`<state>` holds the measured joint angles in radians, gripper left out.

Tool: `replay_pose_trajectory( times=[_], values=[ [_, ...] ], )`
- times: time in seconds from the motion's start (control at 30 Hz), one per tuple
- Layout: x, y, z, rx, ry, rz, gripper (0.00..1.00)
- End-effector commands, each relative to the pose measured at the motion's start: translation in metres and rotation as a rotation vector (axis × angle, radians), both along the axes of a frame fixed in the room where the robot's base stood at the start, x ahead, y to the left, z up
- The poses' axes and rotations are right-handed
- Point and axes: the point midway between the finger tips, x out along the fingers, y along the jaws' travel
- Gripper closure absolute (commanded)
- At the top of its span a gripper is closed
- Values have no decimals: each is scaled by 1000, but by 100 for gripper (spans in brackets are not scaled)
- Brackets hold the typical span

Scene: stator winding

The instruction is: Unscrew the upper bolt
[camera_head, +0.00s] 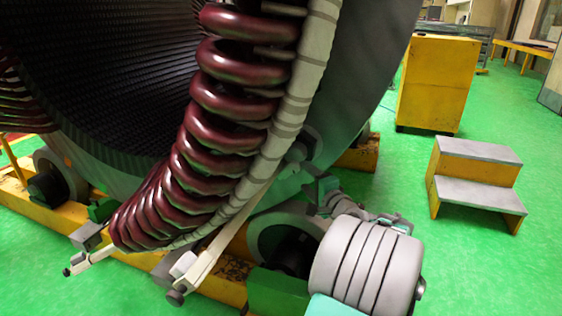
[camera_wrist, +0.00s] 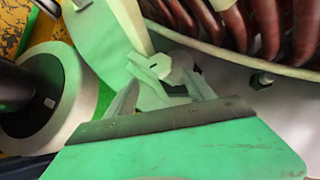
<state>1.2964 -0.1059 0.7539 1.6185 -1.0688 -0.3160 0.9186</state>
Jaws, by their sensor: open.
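A pale metal bar (camera_wrist: 112,32) comes down from the top of the wrist view. A light grey hex bolt head (camera_wrist: 160,67) shows near its end. My gripper (camera_wrist: 163,84) is open, with its pale fingers spread below and around the bolt head; I cannot tell whether they touch it. In the head view my gripper (camera_head: 322,188) is at the upper end of the long pale bar (camera_head: 222,240), beside the dark red coils (camera_head: 240,100). The bolt there is too small to make out. A second, darker bolt (camera_wrist: 262,80) sits to the right in the wrist view.
The large round stator (camera_head: 110,80) fills the left of the head view on yellow supports (camera_head: 225,280) with rollers. A yellow cabinet (camera_head: 445,85) and yellow steps (camera_head: 475,180) stand on the right. The green floor between is clear.

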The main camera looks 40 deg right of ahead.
Motion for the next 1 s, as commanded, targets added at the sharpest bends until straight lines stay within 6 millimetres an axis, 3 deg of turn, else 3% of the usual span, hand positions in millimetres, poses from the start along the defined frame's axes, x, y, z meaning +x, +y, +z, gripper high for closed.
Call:
replay_pose_trajectory(
  times=[0.17, 0.5, 0.83, 1.0],
  values=[
    [13, -3, -2, 0, -1, 3, 38],
    [70, -19, -5, 0, -1, 6, 38],
    [75, -24, -4, 0, -1, 0, 39],
    [74, -24, -4, 0, 0, 0, 53]
  ],
)
